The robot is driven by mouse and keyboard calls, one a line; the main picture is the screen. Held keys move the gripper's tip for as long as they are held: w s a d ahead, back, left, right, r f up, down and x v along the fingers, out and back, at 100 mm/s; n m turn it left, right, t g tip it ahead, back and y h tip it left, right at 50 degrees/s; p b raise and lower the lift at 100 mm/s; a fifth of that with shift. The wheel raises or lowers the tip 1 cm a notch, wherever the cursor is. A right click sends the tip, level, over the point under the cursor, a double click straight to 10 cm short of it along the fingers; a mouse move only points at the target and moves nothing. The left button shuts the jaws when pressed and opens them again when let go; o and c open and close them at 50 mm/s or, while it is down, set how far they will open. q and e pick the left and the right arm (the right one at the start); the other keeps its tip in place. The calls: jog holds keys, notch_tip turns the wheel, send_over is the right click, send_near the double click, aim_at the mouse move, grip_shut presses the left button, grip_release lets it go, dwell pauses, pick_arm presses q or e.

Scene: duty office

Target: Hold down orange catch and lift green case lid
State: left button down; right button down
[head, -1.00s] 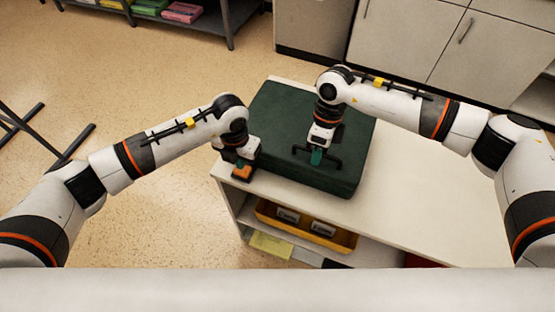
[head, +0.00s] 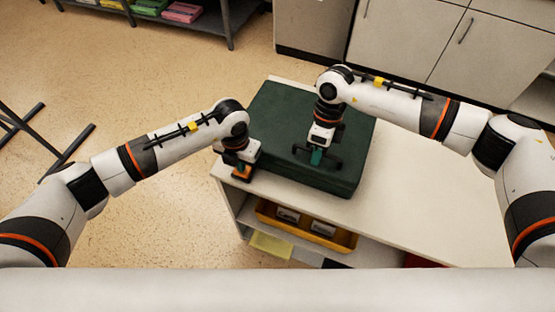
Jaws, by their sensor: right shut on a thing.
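The dark green case (head: 275,122) lies on the white cabinet top, and its lid looks down. The orange catch (head: 242,175) shows at the near left corner of the case, partly hidden by my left gripper. My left gripper (head: 240,167) is right over the catch, pointing down; I cannot tell whether it touches it or how its fingers stand. My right gripper (head: 317,160) is over the near part of the lid, shut on a small teal-green grip (head: 316,157) on it.
The white cabinet top (head: 430,190) is clear to the right. A yellow tray (head: 340,240) with labelled items is on the shelf below, beside a pale yellow thing (head: 270,246). A dark rack (head: 228,22) and light cabinets (head: 415,45) stand behind.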

pick_arm(q)
jog(key=shift+f, duration=0.5)
pick_arm(e)
jog(key=shift+w+d+r, duration=0.1)
jog(key=shift+w+r, duration=0.1)
jog(key=shift+r, duration=0.2)
jog(key=shift+w+r, duration=0.15)
jog(key=shift+r, duration=0.3)
jog(key=shift+w+d+r+g, duration=0.1)
jog(key=shift+w+r+g, duration=0.05)
jog(key=shift+r+g, duration=0.2)
dwell(0.5)
jog(key=shift+w+r, duration=0.1)
jog(key=shift+r, duration=0.35)
pick_arm(q)
jog(key=shift+r, duration=3.55)
